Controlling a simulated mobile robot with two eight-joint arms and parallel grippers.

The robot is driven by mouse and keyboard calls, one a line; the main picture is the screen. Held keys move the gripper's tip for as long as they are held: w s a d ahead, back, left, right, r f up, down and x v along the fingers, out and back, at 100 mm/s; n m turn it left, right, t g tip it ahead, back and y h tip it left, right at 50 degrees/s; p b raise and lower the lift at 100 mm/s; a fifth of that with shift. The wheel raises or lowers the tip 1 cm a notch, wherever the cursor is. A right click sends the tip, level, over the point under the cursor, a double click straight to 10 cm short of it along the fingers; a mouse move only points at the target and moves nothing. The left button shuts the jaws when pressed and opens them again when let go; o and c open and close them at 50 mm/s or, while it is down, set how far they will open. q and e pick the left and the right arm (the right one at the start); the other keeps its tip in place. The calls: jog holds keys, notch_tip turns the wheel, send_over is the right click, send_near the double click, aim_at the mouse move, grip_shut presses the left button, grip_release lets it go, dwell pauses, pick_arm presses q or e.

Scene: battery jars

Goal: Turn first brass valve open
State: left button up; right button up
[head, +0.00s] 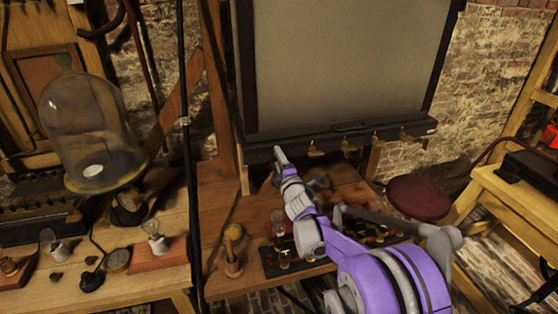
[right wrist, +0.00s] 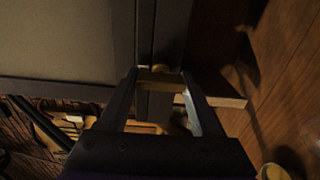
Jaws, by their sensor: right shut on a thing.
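Several brass valves sit in a row along the dark rail under the large grey panel; visible ones in the head view include one (head: 316,148) just right of my gripper and one (head: 349,145) further right. My right gripper (head: 280,154) reaches up to the left end of the rail, where its fingers hide the first brass valve. In the right wrist view the first brass valve (right wrist: 160,76) lies between the fingertips of my right gripper (right wrist: 160,84), which is shut on it. My left gripper is not in view.
The grey panel (head: 345,65) stands behind a wooden bench (head: 220,205). On the left bench are a glass bell jar (head: 90,130) and small lamps. A dark red round stool (head: 418,198) stands at right. A thin black pole (head: 187,150) rises left of the panel.

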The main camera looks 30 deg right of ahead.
jog(key=o, duration=1.4)
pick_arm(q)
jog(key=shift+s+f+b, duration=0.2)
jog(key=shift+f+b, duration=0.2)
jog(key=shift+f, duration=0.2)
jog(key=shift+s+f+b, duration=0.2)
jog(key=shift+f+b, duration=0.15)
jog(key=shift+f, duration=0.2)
pick_arm(e)
jog(key=shift+v, duration=5.45)
